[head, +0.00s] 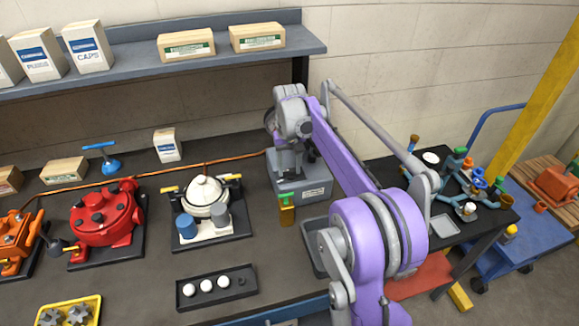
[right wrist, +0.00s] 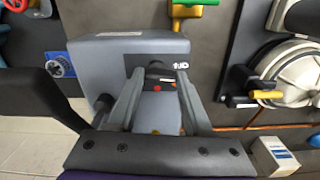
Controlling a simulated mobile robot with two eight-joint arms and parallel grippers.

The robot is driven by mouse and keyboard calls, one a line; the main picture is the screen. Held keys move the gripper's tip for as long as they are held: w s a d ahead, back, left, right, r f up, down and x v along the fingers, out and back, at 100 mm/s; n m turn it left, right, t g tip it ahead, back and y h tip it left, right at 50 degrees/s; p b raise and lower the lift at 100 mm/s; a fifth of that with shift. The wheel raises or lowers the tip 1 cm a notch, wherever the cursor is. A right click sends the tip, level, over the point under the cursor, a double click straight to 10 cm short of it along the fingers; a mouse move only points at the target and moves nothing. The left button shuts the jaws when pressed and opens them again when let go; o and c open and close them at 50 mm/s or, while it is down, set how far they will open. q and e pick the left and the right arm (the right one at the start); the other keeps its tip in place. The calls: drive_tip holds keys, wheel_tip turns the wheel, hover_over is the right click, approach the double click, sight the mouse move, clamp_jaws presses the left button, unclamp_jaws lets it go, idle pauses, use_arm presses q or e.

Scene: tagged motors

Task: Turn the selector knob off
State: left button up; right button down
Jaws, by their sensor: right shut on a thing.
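The grey control box (head: 318,191) stands on the bench at the middle of the head view, below my right gripper (head: 288,158). It fills the middle of the right wrist view (right wrist: 110,62). There the dark selector knob (right wrist: 157,69) sits on the box face near a small white label (right wrist: 181,66) and a red dot (right wrist: 157,88). The fingers of my right gripper (right wrist: 160,76) reach down on both sides of the knob and are shut on it. The knob's pointer direction cannot be told. In the head view my wrist hides the knob. My left gripper is not in view.
A green-and-yellow fitting (head: 286,208) stands close in front of the box. A white motor (head: 207,200) and a red motor (head: 103,217) are to the left. A black tray (head: 216,286) with white balls lies in front. A shelf (head: 200,48) with cartons runs behind.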

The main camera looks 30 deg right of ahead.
sight(289, 170)
drive_tip(key=shift+n, duration=0.6)
drive_tip(key=shift+c, duration=1.6)
unclamp_jaws()
drive_tip(key=shift+r, duration=0.1)
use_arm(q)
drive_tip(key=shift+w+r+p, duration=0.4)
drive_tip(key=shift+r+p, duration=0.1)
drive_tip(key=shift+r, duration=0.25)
use_arm(e)
wheel_tip(289, 170, up, 11)
drive_tip(key=shift+f, duration=0.2)
